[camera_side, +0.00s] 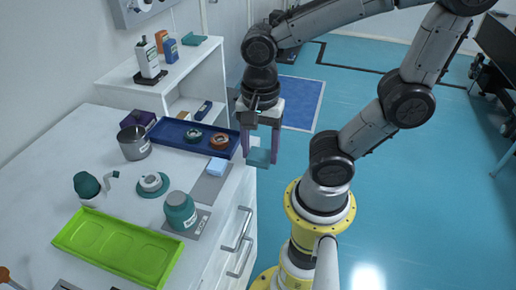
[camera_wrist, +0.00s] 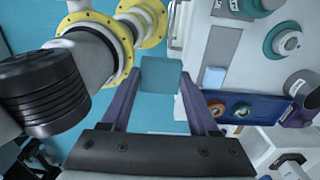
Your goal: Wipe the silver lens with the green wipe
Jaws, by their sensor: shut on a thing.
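My gripper (camera_side: 261,156) is shut on a teal-green square wipe (camera_side: 259,158), held between its purple fingers in the air just past the bench's right edge. In the wrist view, my gripper (camera_wrist: 160,100) has the wipe (camera_wrist: 161,75) flat across its fingertips. The lens that looks silver (camera_side: 193,136) lies in the blue tray (camera_side: 170,139), left of a copper-coloured lens (camera_side: 219,140). In the wrist view the silver lens (camera_wrist: 241,110) is right of the copper one (camera_wrist: 216,107). The wipe is apart from both lenses.
A pale blue pad (camera_side: 216,168) lies on a grey mat (camera_side: 206,189) near the bench edge. A metal pot (camera_side: 134,143), a purple box (camera_side: 140,119), a teal jar (camera_side: 180,211) and a lime-green tray (camera_side: 120,248) also stand on the bench. A white shelf (camera_side: 190,73) rises behind the blue tray.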

